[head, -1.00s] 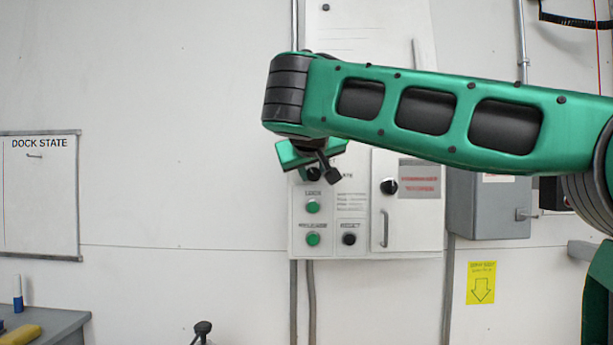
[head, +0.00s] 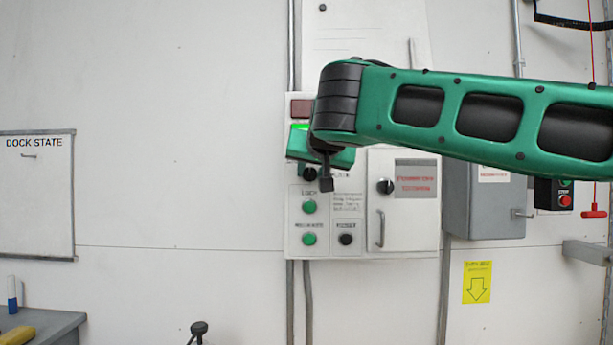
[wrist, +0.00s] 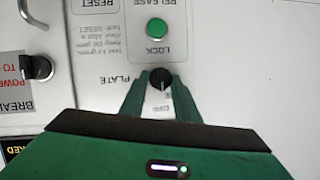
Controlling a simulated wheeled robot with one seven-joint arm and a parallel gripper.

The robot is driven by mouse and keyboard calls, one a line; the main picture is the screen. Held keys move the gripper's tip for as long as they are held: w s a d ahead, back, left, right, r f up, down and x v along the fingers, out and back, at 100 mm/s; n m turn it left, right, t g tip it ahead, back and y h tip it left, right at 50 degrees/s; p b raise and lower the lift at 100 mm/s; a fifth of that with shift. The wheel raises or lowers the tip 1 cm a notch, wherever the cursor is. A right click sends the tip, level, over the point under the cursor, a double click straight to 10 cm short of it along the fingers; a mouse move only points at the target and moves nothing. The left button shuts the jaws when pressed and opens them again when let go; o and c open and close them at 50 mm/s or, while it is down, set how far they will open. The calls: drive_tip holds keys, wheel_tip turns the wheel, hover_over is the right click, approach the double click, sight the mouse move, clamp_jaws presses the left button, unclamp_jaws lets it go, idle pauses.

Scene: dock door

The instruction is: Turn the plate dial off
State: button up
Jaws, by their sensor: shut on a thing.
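Small lettering beside the dial lies between the fingers, partly hidden; the dial's setting is hard to read. In the head view the dial (head: 309,174) shows as a dark knob just below my green gripper, partly covered by it and by a black part of my wrist.
Green LOCK (head: 309,207) and RELEASE (head: 309,239) buttons sit below the dial, with a black RESET knob (head: 346,239) beside them. A breaker box with a black knob (head: 385,186) and handle stands right. A red lamp (head: 301,108) and lit green lamp (head: 299,127) are above.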

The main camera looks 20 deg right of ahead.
drive_tip(key=shift+a+f, duration=0.1)
drive_tip(key=shift+f, duration=0.15)
drive_tip(key=o, duration=1)
drive_tip(key=shift+o, duration=0.2)
drive_tip(key=shift+r, duration=0.1)
drive_tip(key=shift+s+r, duration=0.1)
drive_tip(key=v, duration=1)
drive_tip(key=shift+s, duration=0.2)
